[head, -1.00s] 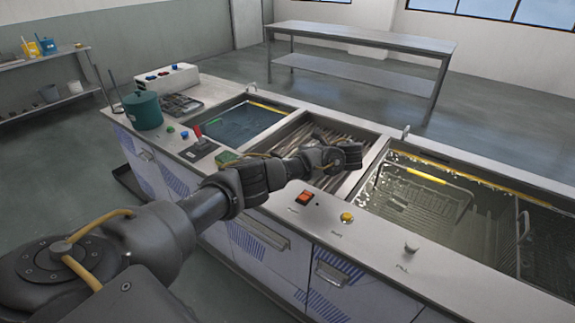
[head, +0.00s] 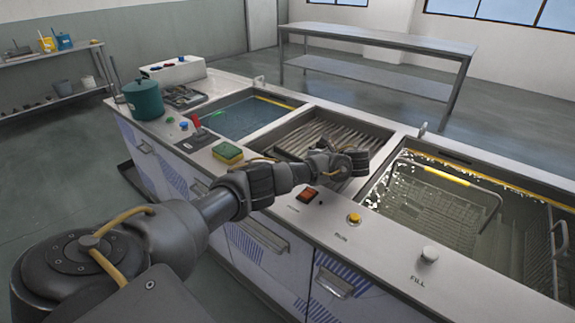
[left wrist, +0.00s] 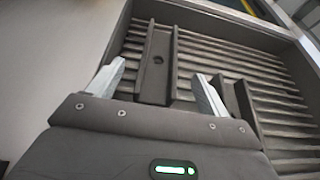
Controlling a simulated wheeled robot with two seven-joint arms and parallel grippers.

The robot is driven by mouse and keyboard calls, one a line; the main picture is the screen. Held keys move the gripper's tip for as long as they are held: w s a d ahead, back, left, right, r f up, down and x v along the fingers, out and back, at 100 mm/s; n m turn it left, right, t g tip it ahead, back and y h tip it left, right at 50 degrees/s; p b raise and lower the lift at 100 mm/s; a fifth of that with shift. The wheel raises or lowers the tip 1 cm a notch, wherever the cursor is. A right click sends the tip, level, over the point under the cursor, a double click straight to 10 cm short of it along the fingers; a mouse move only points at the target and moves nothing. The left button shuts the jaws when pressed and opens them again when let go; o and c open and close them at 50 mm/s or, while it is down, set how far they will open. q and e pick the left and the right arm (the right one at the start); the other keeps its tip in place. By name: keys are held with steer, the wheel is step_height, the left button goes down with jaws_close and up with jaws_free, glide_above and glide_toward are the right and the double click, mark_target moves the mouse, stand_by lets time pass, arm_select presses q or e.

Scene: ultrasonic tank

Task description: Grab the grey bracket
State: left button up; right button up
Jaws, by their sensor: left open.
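The grey bracket (left wrist: 153,84) lies on the ridged floor of the middle basin (head: 372,140). In the left wrist view it is a dark grey piece with a round hole and a raised edge. My left gripper (left wrist: 160,71) is open, with one fingertip on each side of the bracket in that view. Nothing is held. I cannot tell how far above the bracket the tips are. In the head view my left arm reaches over the basin's near edge, and I cannot make out the bracket clearly there. My right gripper is not in view.
A water-filled tank (head: 240,118) lies to the left, and a tank with a wire basket (head: 435,210) to the right. A green-yellow sponge (head: 228,153), a teal pot (head: 144,100), a red switch (head: 308,195) and a yellow button (head: 354,218) stand on the counter.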

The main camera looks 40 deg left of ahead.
mark_target(290, 157)
arm_select(q)
steer(key=x, duration=0.2)
steer(key=shift+w+a+f, duration=0.1)
steer(key=shift+a+f, duration=0.05)
steer(key=shift+a, duration=0.3)
steer(key=x, duration=0.4)
steer(key=shift+a+p, duration=0.3)
steer(key=shift+a, duration=0.15)
steer(key=c, duration=1.4)
